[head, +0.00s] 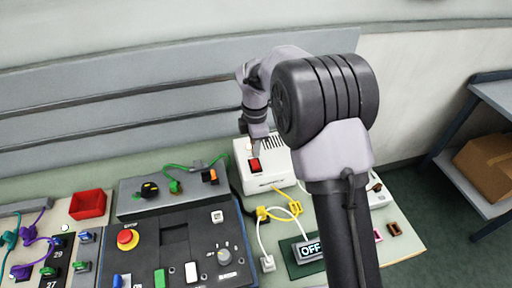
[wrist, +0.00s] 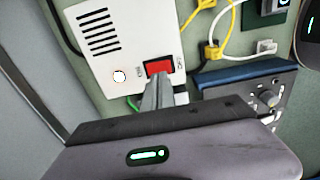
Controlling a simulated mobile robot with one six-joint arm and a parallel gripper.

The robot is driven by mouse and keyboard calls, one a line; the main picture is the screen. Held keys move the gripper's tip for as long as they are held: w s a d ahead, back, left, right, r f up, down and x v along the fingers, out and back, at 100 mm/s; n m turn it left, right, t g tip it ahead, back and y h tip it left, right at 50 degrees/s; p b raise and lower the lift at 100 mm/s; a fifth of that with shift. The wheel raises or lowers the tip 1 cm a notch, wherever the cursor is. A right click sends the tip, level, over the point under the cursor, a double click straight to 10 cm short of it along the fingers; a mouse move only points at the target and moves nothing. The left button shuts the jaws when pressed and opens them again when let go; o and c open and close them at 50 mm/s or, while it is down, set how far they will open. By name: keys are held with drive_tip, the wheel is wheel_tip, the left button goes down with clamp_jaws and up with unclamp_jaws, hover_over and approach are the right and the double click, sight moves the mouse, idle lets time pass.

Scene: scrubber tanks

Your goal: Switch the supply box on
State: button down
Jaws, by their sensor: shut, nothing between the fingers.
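The supply box is a white box (head: 265,178) with vent slots, behind the dark control panel in the head view. In the wrist view the white box (wrist: 112,30) shows slots, a round pale lamp (wrist: 119,76) and a red rocker switch (wrist: 159,67) with small labels on either side. The rocker (head: 255,165) also shows in the head view. My gripper (wrist: 158,84) is shut and empty, its fingertips right at the lower edge of the rocker. I cannot tell whether they touch it. A display (head: 309,250) at the front right reads OFF.
A dark control panel (head: 185,245) with a red stop button (head: 128,239) fills the front. Yellow and white cables (head: 285,207) lie in front of the box. A red tray (head: 88,205) stands left. A shelf with a cardboard box (head: 485,160) is at the far right.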

drive_tip(key=shift+w+r, duration=0.1)
drive_tip(key=shift+w, duration=0.15)
drive_tip(key=shift+r+p, duration=0.3)
wheel_tip(320, 180, up, 17)
drive_tip(key=p, duration=0.5)
drive_tip(key=shift+p, duration=0.3)
drive_tip(key=shift+f, duration=0.15)
